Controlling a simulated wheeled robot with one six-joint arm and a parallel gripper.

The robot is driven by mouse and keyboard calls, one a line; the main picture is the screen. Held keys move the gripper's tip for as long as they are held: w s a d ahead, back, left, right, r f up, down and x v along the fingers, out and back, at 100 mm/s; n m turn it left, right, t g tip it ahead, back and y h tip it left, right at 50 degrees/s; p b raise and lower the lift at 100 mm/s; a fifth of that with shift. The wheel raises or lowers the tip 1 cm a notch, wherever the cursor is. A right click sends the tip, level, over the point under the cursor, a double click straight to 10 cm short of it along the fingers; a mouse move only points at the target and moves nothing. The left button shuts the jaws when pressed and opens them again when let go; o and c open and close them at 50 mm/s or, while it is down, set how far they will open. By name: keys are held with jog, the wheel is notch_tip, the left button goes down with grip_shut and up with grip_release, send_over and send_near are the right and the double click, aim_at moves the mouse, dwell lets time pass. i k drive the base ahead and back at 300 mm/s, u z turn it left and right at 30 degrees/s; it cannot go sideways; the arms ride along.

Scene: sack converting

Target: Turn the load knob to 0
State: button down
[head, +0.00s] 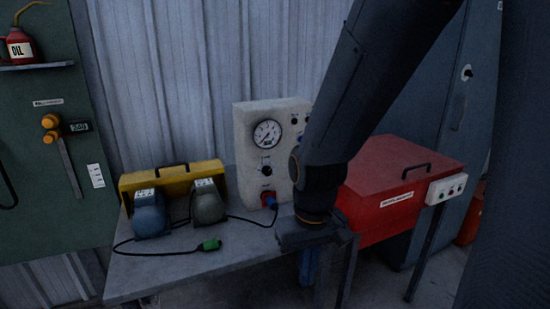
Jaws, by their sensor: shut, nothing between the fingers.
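A pale control box (243,135) stands at the back of the grey bench, with a round dial gauge (267,134) on its upper front. A black knob (265,171) with a small label sits below the gauge. The labels are too small to read, so I cannot tell for sure which knob is the load knob, nor its setting. Smaller dark controls (294,121) show at the box's upper right, partly behind my arm. My gripper (334,280) hangs low at the bench's right front, pointing down, shut and empty, apart from the box and to the right of the knob.
Blue (151,214) and grey-green (207,203) pedal-like units stand before a yellow case (172,181). A green connector (210,245) lies in front. A red lidded box (392,185) stands right, behind my arm.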

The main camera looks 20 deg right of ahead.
aim_at(267, 171)
jog(key=z, duration=0.9)
jog(key=k, duration=1)
jog(key=u, duration=1.1)
jog(key=i, duration=0.45)
jog(key=z, duration=0.05)
